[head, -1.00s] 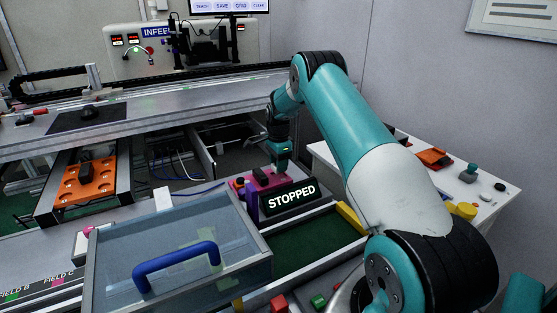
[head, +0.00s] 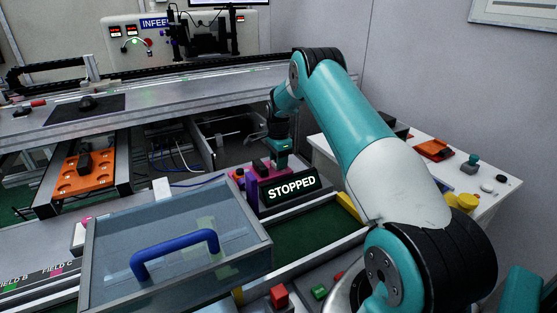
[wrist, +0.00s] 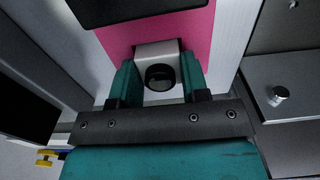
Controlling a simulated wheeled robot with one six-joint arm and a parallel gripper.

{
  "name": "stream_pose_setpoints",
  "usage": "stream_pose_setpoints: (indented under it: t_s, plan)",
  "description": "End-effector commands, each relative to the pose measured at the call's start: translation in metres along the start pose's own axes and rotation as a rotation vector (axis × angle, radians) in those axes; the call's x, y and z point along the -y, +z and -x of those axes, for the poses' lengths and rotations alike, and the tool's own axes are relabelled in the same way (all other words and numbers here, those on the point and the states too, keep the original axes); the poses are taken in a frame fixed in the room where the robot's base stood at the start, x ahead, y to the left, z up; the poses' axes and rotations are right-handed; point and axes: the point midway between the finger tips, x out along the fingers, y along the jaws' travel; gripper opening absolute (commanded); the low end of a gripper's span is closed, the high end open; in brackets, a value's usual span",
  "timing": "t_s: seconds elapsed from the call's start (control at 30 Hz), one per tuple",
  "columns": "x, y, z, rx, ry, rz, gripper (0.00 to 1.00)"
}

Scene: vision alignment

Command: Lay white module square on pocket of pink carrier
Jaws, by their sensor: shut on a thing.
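My gripper (wrist: 160,76) has its teal fingers closed on the two sides of the white module (wrist: 152,49), which has a round black lens-like part facing the wrist camera. The pink carrier (wrist: 198,30) lies behind and beyond the module in the wrist view. The pocket is not clearly visible, and I cannot tell whether the module touches the carrier. In the head view my gripper (head: 282,160) is over the pink carrier (head: 273,175), behind the STOPPED sign; the module is too small or hidden to make out there.
The STOPPED sign (head: 291,187) and a purple post (head: 251,190) stand close in front of the carrier. A clear-lidded box with a blue handle (head: 175,252) is at front left. A white side table (head: 462,195) with small parts is at right. An orange plate (head: 82,177) sits at left.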

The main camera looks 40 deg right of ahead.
Motion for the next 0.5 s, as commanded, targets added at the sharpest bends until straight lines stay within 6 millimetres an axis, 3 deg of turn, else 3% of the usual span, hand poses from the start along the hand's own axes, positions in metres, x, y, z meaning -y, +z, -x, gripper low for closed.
stream_pose_setpoints:
  t_s: [0.1, 0.13, 0.23, 0.5]
  plan:
    - [0.0001, 0.0, -0.0023, 0.0, 0.0, 0.0, 0.18]
    - [0.0002, 0.0, -0.0018, 0.0, -0.001, 0.0, 0.46]
    - [0.0001, 0.0, -0.0016, 0.0, 0.0, 0.0, 0.69]
    - [0.0001, 0.0, -0.0015, 0.0, 0.0, 0.0, 0.71]
